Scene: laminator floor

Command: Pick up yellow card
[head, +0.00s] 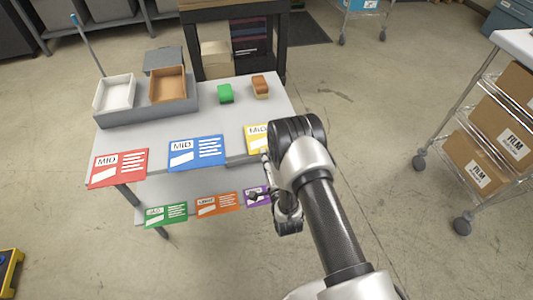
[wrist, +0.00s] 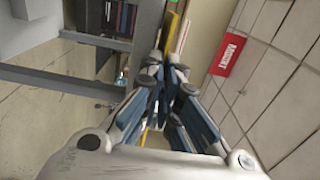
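The yellow card (head: 256,139), marked "MID", lies at the right front edge of the upper table top (head: 215,126), partly hidden behind my arm. My gripper (head: 266,163) is at the card's front edge. In the wrist view my gripper's fingers (wrist: 165,80) are drawn together, with the yellow card (wrist: 171,34) seen nearly edge-on between them. The gripper looks shut on the card, though the contact itself is partly hidden. The card still appears level with the table top.
A red card (head: 118,168) and a blue card (head: 197,153) lie left along the same edge. Green (head: 166,215), orange (head: 217,204) and purple (head: 256,196) cards are lower. A box cart (head: 487,140) stands right.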

